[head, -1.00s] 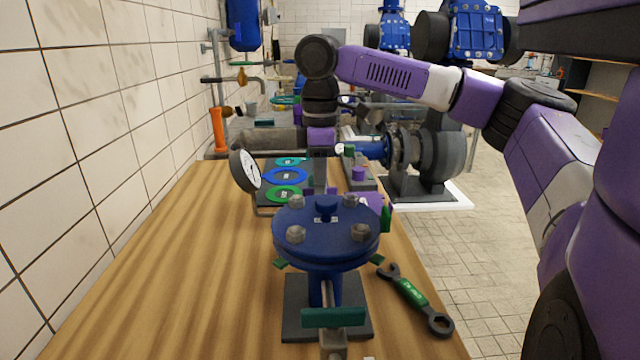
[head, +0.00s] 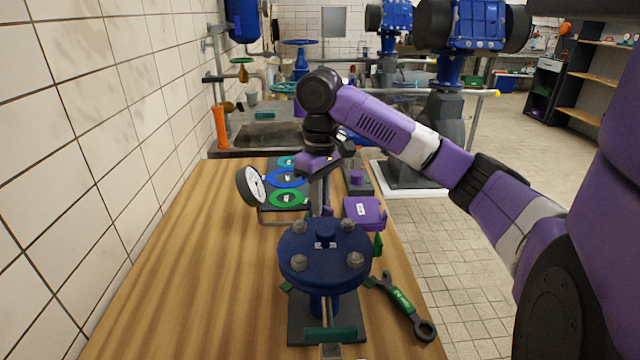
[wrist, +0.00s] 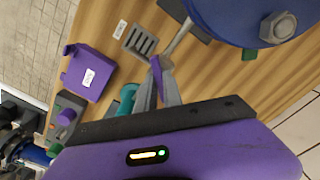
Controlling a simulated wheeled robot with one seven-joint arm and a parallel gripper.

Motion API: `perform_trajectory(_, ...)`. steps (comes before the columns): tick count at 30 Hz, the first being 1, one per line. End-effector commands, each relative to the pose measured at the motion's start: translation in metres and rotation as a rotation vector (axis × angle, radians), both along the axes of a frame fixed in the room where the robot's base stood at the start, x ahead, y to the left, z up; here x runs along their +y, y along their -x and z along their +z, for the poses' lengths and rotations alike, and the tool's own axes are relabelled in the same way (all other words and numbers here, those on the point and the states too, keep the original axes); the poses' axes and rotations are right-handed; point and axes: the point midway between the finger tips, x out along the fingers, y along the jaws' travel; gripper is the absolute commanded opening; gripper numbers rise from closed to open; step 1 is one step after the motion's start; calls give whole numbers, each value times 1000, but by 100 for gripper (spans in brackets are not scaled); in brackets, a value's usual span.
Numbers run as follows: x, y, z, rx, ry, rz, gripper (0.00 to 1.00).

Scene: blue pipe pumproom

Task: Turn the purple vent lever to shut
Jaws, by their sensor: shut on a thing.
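The purple vent lever (wrist: 156,70) shows in the wrist view on a thin metal stem beside the blue flanged vessel (wrist: 240,15). My gripper (wrist: 160,88) is shut on the lever, with one finger on each side of it, so only part of the lever shows. In the head view my gripper (head: 319,200) points down just behind the blue vessel (head: 325,255). Only a small bit of purple shows there near the fingertips. A slotted plate (wrist: 140,40) with a white label above it lies near the lever.
A purple labelled box (head: 364,211) stands right of my gripper, with a purple-knobbed panel (head: 357,180) behind it. Left are a gauge (head: 251,186) and coloured rings (head: 287,197). A green-handled wrench (head: 403,303) lies at the right edge. The wooden table (head: 180,270) is clear at left.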

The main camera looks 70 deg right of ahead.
Motion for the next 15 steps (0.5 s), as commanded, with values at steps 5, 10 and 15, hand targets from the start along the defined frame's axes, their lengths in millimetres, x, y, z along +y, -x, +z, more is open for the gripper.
perform_trajectory(5, 2, 1, 9, 4, -7, -168, 0)
perform_trajectory(10, 2, 1, 10, 5, -7, -330, 0)
perform_trajectory(15, 3, 1, 9, 6, -8, -487, 0)
